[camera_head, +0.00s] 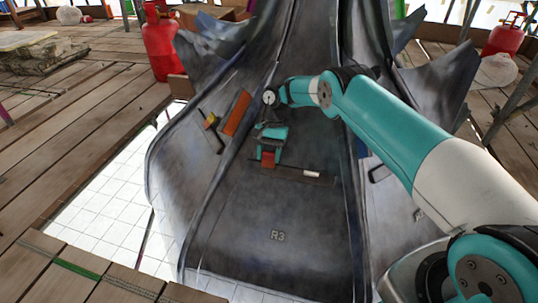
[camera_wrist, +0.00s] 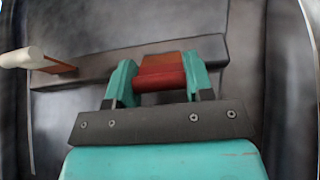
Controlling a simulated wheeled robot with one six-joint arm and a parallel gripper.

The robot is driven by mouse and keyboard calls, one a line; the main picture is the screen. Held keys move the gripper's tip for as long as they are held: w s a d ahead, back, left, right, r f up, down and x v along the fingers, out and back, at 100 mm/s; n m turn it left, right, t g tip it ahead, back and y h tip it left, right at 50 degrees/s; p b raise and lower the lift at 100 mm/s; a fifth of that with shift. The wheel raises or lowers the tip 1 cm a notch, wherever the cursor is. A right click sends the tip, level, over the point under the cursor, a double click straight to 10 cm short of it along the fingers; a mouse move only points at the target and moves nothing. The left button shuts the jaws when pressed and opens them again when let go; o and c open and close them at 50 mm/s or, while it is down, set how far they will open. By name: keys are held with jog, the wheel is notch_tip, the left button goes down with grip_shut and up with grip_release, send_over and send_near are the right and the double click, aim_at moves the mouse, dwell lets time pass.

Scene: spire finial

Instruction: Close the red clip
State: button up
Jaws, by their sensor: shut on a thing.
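The red clip (camera_wrist: 160,72) shows in the wrist view, mounted on a dark bar (camera_wrist: 85,72) on the grey metal surface. My gripper (camera_wrist: 160,84) has its two teal fingers on either side of the clip's red part and is shut on it. In the head view my gripper (camera_head: 267,153) is at the middle of the metal panel, and the red clip (camera_head: 267,160) shows just below the fingers. The fingers hide the clip's sides, and I cannot tell whether the clip is open or closed.
A white-tipped handle (camera_wrist: 22,58) sticks out at the bar's left; the head view shows a white piece (camera_head: 311,174) on the bar. An orange strip (camera_head: 237,113) lies up and left. Red gas bottles (camera_head: 161,45) stand behind. Planks and a white tiled area surround the panel.

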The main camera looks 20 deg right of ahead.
jog(key=shift+a, duration=0.25)
jog(key=o, duration=0.9)
jog(key=shift+d, duration=0.2)
jog(key=shift+r, duration=0.1)
notch_tip(320, 180, up, 20)
jog(key=p, duration=1.4)
